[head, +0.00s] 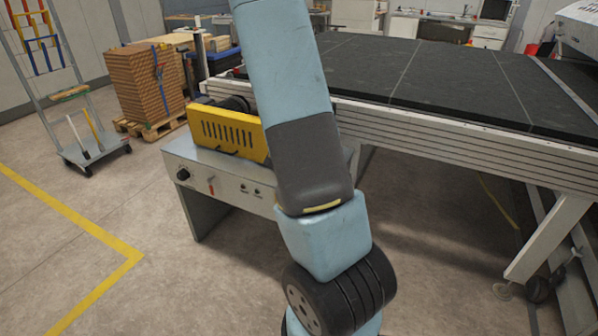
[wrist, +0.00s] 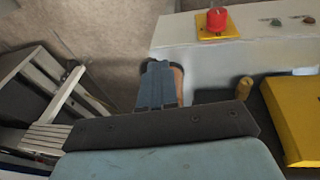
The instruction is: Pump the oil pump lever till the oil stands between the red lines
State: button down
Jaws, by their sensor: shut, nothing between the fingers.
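My gripper (wrist: 158,66) shows in the wrist view as blue-grey fingers pressed together and empty. A brownish, rounded thing (wrist: 179,80) shows just behind and to the right of the fingers; it could be part of the oil pump, but I cannot tell. Whether the fingers touch it is unclear. I cannot make out the pump lever, the oil level or the red lines in either view. In the head view my arm crosses the middle and hides part of the machine, and the gripper is out of sight.
The light grey control box (head: 222,185) carries a black knob (head: 183,174). In the wrist view a red button (wrist: 216,20) sits on a yellow plate. Floor at left is open.

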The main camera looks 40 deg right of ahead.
jog(key=a+r, duration=0.8)
jog(key=r, duration=0.2)
jog(key=shift+s+r, duration=0.1)
jog(key=shift+r, duration=0.05)
dwell(1.0)
jog(key=s+a+r+n+t+y, duration=0.1)
jog(key=s+a+r+n+t, duration=0.2)
jog(key=s+a+r+n, duration=0.3)
jog(key=s+a+r+n+t+y, duration=0.1)
jog(key=s+a+r+n+t, duration=0.2)
jog(key=s+a+r+n, duration=0.3)
jog(key=s+a+r, duration=0.3)
jog(key=s+r, duration=0.3)
jog(key=r, duration=0.2)
jog(key=shift+n+y, duration=0.4)
jog(key=shift+w+d+r, duration=0.1)
jog(key=shift+d, duration=0.05)
